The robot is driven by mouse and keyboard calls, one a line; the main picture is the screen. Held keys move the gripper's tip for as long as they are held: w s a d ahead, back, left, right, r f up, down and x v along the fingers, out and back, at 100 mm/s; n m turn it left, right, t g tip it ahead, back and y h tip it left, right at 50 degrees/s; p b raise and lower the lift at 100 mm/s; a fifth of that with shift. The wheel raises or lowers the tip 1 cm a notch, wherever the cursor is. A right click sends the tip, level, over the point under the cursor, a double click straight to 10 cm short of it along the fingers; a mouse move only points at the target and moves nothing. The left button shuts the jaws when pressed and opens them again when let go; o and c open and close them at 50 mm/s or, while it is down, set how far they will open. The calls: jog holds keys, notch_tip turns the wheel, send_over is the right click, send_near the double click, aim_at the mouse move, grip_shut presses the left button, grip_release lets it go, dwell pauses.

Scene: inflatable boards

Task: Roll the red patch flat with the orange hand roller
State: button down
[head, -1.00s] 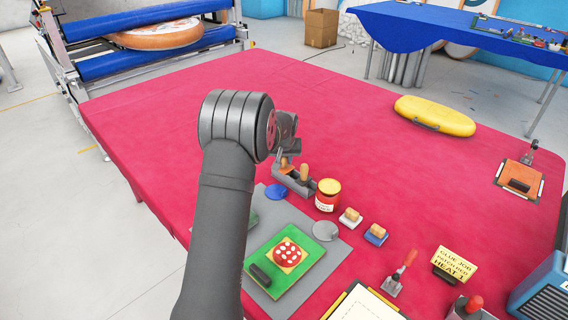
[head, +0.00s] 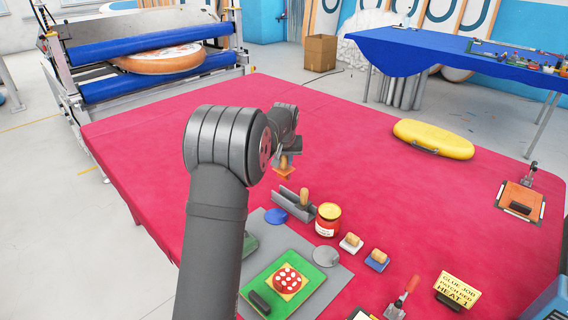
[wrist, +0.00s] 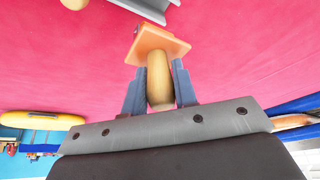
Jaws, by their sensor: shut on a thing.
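The red patch (head: 287,279) is round with white dots and lies on a yellowish square on a green board (head: 316,272). My gripper (head: 284,157) is shut on the wooden handle of an orange tool (head: 284,171), held above the table beyond the patch. In the wrist view, my gripper (wrist: 160,95) has a finger on each side of the handle, and the orange tool (wrist: 157,42) shows a flat, square-looking head. I cannot tell whether this head turns as a roller. A grey rack (head: 286,195) stands below with another wooden-handled tool (head: 304,198) in it.
A dark block (head: 260,302) lies on the green board. A red-labelled jar (head: 328,220), two wooden-handled blocks (head: 351,242) (head: 376,260), blue disc (head: 276,215) and grey disc (head: 326,257) sit nearby. A yellow inflatable (head: 434,139) lies farther off. The table's far middle is clear.

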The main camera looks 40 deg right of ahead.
jog(key=c, duration=1.8)
grip_release()
jog(key=shift+c, duration=1.1)
jog(key=shift+s+a+n, duration=0.25)
jog(key=shift+s+n, duration=0.05)
jog(key=shift+s, duration=0.25)
jog(key=s+a+f+n+y, duration=0.2)
jog(key=s+a+n+y, duration=0.5)
jog(key=s+a+n, duration=1.2)
jog(key=shift+m+h, duration=0.3)
jog(key=shift+m, duration=0.5)
jog(key=shift+s+a+f, duration=0.2)
jog(key=shift+a+f, duration=0.35)
jog(key=shift+f, duration=0.4)
jog(key=shift+s+a+f, duration=0.15)
jog(key=shift+a+f, duration=0.35)
jog(key=shift+f, duration=0.45)
jog(key=shift+s+a+f, duration=0.2)
jog(key=shift+a+f, duration=0.35)
jog(key=shift+f, duration=0.4)
